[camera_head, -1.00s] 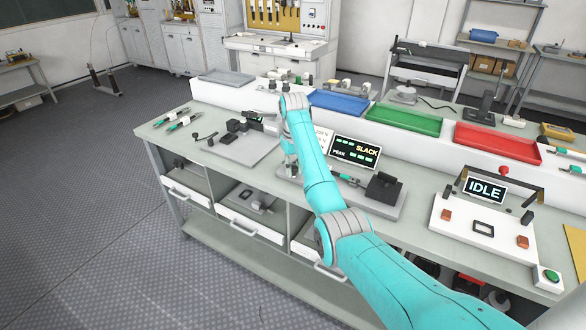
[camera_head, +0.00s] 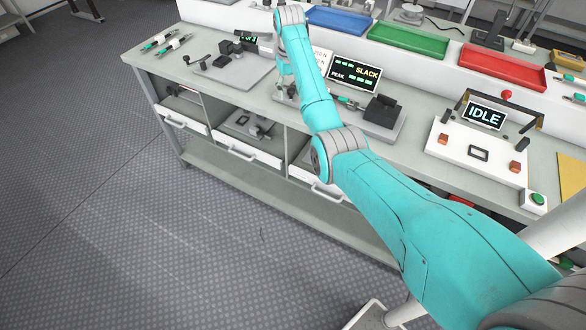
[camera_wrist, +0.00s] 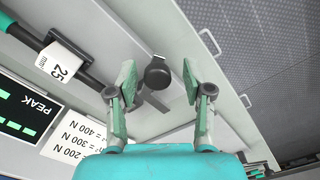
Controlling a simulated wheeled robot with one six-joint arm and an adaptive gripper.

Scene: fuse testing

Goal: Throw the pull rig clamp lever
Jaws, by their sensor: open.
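The pull rig (camera_head: 388,124) is a grey plate with a black block on the bench, behind my arm. Its display (camera_head: 355,72) reads SLACK and PEAK, and part of it shows in the wrist view (camera_wrist: 22,112). In the wrist view a round black knob on a short stem, apparently the clamp lever (camera_wrist: 157,73), lies between my gripper's (camera_wrist: 158,78) two green fingers. The fingers are spread apart, with visible gaps to the knob. A cable with a white 25 mm² tag (camera_wrist: 60,60) lies to the left. In the head view my arm mostly hides the gripper and lever.
A white tester (camera_head: 478,153) reading IDLE stands right of the rig. Another fixture (camera_head: 233,68) and two cable pieces (camera_head: 165,45) are to the left. Blue (camera_head: 338,20), green (camera_head: 408,38) and red (camera_head: 500,66) trays line the back ledge.

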